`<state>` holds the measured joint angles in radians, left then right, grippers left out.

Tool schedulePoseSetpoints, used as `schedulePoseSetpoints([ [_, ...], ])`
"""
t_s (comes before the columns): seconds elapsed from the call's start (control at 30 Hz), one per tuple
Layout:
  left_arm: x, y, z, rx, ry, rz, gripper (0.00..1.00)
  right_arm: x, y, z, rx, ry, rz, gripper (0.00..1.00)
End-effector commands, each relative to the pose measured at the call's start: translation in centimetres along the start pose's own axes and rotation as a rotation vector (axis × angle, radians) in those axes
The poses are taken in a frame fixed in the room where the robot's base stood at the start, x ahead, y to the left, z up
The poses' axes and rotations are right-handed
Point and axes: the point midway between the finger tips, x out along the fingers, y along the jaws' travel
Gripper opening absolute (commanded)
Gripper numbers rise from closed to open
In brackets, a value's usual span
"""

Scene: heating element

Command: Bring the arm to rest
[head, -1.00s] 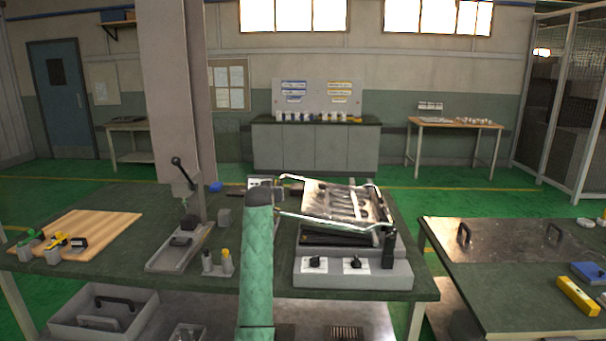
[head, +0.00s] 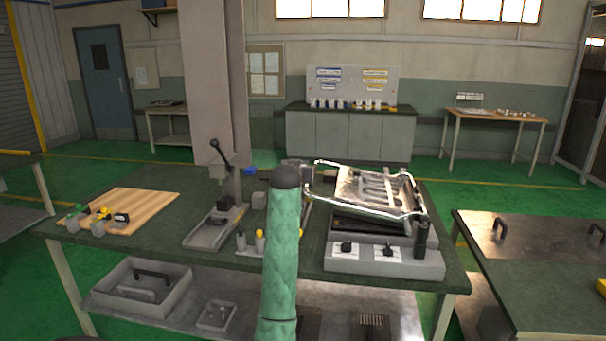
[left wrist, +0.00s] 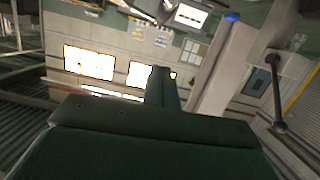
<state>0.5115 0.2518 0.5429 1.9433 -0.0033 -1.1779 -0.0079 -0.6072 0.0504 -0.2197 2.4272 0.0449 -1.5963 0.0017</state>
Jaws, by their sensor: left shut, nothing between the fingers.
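My left arm in its green sleeve (head: 282,250) rises from the bottom of the head view, in front of the table. Its gripper is mostly hidden behind the sleeve's dark top there. In the left wrist view my left gripper (left wrist: 163,72) shows as a dark narrow piece beyond a broad dark block. It is shut and empty, pointing out into the room. A grey heating appliance (head: 385,259) with a raised, tilted metal top (head: 378,190) and two knobs stands right of the arm. Whether the arm touches its frame I cannot tell. My right gripper is not in view.
A lever press (head: 222,185) and a wooden board (head: 135,208) stand left on the green-topped table (head: 165,243). Small bottles (head: 259,240) stand close beside the sleeve. A grey bin (head: 140,290) sits on the lower shelf. Another table (head: 545,290) is at the right.

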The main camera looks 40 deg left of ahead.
Motion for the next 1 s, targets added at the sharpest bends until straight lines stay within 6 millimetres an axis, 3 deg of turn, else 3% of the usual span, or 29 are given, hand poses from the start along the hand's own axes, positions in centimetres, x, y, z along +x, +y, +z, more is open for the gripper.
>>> schedulePoseSetpoints([
  [0.33, -0.5, 0.0, 0.1, -0.001, -0.003, 0.0, 0.0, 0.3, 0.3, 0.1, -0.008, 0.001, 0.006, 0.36],
  [0.5, -0.5, 0.1, 1.1, -0.003, -0.055, 0.002, 0.0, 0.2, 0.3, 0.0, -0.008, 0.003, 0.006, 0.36],
  [0.6, -2.1, 0.5, 1.0, -0.002, -0.09, 0.01, 0.0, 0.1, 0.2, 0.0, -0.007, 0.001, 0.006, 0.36],
  [0.83, -6.7, 7.2, 0.5, 0.067, -0.117, 0.095, 0.0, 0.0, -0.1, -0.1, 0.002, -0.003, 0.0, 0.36],
  [1.0, -10.0, 12.6, 4.0, 0.147, -0.165, 0.164, 0.0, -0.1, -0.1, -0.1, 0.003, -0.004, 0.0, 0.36],
])
